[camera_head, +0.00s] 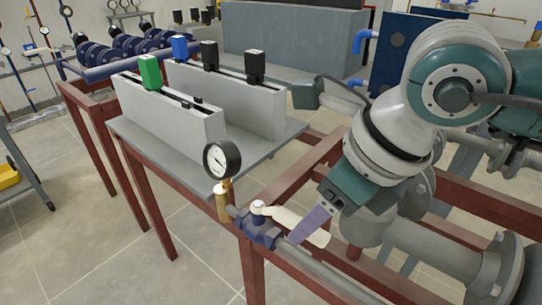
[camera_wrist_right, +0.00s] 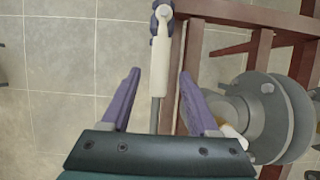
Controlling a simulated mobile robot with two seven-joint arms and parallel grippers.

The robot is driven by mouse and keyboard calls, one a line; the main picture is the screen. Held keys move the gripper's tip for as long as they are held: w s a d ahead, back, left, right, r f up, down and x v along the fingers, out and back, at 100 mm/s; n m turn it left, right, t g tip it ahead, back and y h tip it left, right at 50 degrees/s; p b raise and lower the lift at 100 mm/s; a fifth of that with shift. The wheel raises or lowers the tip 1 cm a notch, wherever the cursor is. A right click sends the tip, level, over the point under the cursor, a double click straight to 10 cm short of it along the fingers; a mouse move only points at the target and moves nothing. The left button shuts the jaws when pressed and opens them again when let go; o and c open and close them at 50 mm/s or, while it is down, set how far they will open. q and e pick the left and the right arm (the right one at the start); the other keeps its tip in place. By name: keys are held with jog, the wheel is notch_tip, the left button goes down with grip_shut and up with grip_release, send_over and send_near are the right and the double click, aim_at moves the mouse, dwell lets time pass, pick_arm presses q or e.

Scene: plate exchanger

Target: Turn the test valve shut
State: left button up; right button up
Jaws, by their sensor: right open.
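The test valve (camera_head: 262,229) has a blue body and a cream lever (camera_head: 308,231), and sits on a thin pipe below a pressure gauge. The lever points from its pivot toward the lower right, roughly along the pipe. In the right wrist view the lever (camera_wrist_right: 164,70) runs down from the pivot between the finger lines. My right gripper (camera_head: 300,229) has purple fingers and is open around the lever's free end. In the wrist view, gaps show between the lever and both fingers (camera_wrist_right: 160,76). One finger hides part of the lever in the head view. My left gripper is out of view.
The round gauge (camera_head: 222,159) stands on a brass fitting left of the valve. A red-brown frame (camera_head: 286,196) and large grey flanged pipes (camera_head: 430,245) lie close to my right gripper. A grey table (camera_head: 262,161) with box panels stands behind. Tiled floor is open at left.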

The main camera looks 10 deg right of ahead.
jog(key=shift+w+a+f, duration=0.15)
jog(key=shift+a+f, duration=0.05)
jog(key=shift+f, duration=0.35)
grip_shut()
dwell(1.1)
